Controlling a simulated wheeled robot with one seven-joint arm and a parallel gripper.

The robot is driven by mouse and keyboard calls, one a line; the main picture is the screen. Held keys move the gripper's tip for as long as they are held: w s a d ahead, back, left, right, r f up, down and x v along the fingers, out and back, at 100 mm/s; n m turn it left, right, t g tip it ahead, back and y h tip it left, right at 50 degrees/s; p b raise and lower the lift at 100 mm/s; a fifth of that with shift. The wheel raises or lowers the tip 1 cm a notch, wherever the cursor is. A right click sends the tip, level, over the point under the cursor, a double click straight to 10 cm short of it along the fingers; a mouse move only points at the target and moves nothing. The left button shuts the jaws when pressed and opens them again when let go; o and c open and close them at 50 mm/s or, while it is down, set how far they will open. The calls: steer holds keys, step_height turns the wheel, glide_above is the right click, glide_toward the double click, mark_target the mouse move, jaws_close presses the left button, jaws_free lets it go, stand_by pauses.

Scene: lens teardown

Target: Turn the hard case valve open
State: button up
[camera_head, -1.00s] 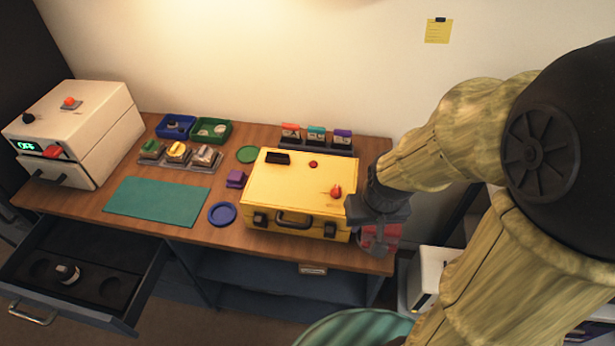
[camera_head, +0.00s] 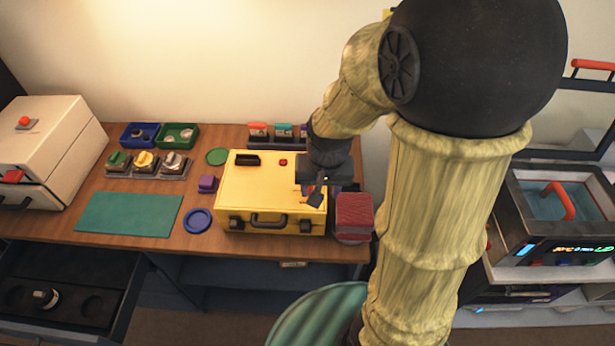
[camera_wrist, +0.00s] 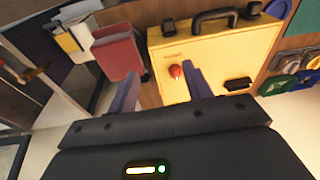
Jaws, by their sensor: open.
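The yellow hard case (camera_head: 262,186) lies shut on the wooden bench, its black handle facing the front edge. Its red valve knob (camera_wrist: 176,71) sits on the lid in the wrist view. My gripper (camera_head: 316,194) is over the right part of the case lid, pointing down. In the wrist view its two purple fingers (camera_wrist: 160,88) are apart, with the knob between or just beyond their tips. The fingers do not visibly touch the knob.
A red block-like object (camera_head: 354,216) stands right of the case, close to my gripper. A black piece (camera_head: 247,160) and a small red button (camera_head: 283,162) are on the lid. A blue dish (camera_head: 198,220) and green mat (camera_head: 130,213) lie left. A drawer (camera_head: 62,290) stands open.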

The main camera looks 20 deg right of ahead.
steer(key=w+r+m+g+p, duration=0.2)
steer(key=w+r+m+p, duration=0.4)
steer(key=w+m+p, duration=0.2)
steer(key=shift+w+m, duration=0.7)
steer(key=shift+w, duration=0.55)
steer(key=shift+d, duration=0.1)
step_height(320, 180, down, 17)
steer(key=p, duration=0.5)
steer(key=shift+f, duration=0.2)
steer(key=c, duration=1)
